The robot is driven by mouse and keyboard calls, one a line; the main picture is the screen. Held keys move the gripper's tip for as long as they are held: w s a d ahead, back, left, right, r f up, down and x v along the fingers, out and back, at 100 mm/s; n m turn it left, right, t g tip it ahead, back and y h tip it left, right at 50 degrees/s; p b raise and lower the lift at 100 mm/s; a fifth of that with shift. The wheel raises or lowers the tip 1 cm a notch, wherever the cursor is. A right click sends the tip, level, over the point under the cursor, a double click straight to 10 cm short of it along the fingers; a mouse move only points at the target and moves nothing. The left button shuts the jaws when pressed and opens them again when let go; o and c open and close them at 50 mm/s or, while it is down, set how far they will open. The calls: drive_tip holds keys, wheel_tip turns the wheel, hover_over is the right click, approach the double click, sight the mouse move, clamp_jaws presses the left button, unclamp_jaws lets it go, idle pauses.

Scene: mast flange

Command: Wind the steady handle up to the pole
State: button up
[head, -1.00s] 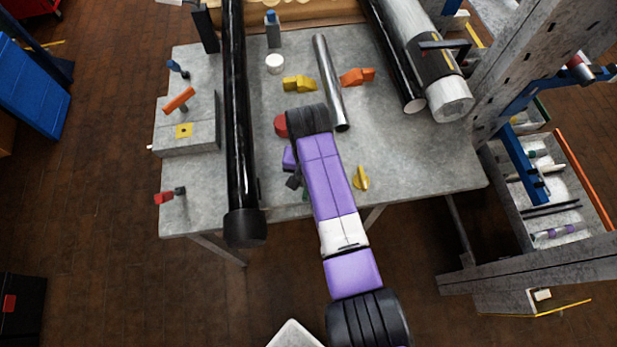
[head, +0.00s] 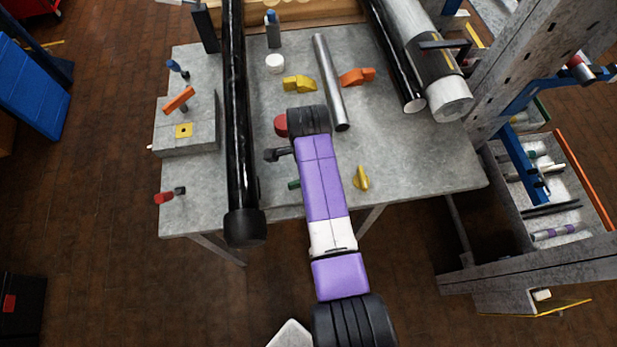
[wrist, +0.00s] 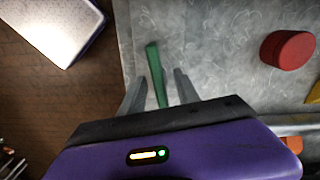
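A long black pole (head: 238,130) lies lengthwise over the left part of the bench (head: 420,165), its capped end past the front edge. A narrow green handle-like bar (wrist: 153,62) shows between my open fingers in the wrist view; its end also shows beside my arm in the head view (head: 293,184). My gripper (wrist: 160,90) has a finger on each side of the bar with gaps, and I see no contact. In the head view the gripper (head: 270,155) is mostly hidden by my arm. No label shows which part is the steady handle.
A red round knob (wrist: 288,50) also shows beside my arm (head: 281,125). A yellow pointed piece (head: 361,178) stands to the right. An orange lever (head: 179,100) sits on a grey block at left. A silver tube (head: 330,85) lies behind; a rack stands at right.

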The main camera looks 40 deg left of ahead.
drive_tip(key=shift+r, duration=2.55)
